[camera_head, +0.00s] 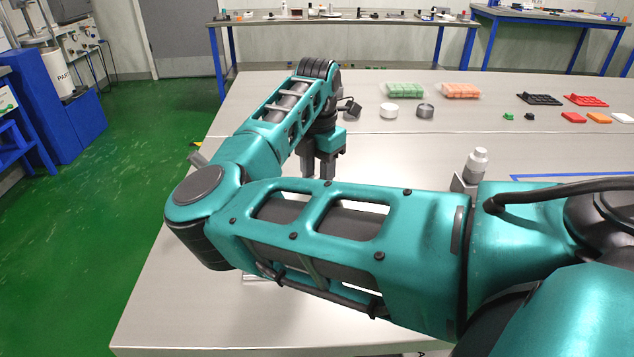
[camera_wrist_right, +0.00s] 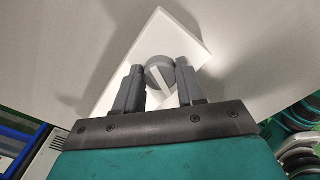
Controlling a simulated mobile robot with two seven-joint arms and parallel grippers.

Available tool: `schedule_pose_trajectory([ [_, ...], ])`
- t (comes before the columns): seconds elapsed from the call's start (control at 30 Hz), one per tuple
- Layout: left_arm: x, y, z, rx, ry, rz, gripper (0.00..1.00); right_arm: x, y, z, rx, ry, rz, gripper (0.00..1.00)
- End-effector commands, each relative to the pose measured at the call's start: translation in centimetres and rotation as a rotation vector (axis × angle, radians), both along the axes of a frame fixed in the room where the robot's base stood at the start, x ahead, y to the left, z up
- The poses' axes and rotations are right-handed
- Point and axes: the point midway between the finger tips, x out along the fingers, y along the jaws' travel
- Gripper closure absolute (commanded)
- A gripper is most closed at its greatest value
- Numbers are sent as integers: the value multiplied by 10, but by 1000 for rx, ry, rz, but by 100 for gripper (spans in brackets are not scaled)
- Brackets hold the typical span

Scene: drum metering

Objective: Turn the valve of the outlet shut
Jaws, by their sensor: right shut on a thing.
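A grey round valve knob (camera_wrist_right: 159,70) with a pale bar across its face sits on a white plate (camera_wrist_right: 165,34) in the right wrist view. My right gripper (camera_wrist_right: 160,76) has one finger on each side of the knob and is shut on it. In the head view my right gripper (camera_head: 321,170) points down over the steel table, at the end of my teal arm. The valve and outlet are hidden behind my arm there. My left gripper is not in view.
A grey-white bottle (camera_head: 476,162) stands right of my gripper on the table (camera_head: 400,155). My arm covers much of the near table.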

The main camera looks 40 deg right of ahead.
Motion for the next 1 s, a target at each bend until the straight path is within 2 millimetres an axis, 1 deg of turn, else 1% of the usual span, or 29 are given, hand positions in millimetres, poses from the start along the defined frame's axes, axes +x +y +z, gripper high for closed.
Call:
schedule_pose_trajectory([
  [0.03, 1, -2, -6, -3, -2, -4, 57, 1, 0, -3, 1, -5, -44, 91],
  [0.3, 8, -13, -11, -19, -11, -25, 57, 0, 0, -3, 1, -4, -300, 91],
  [0.47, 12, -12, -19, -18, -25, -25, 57, -1, 0, -3, 0, -3, -451, 91],
  [0.7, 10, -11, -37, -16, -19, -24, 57, -2, 0, -2, -1, -3, -678, 91],
  [1.0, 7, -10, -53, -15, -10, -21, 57, -2, 1, -1, -1, -3, -920, 91],
])
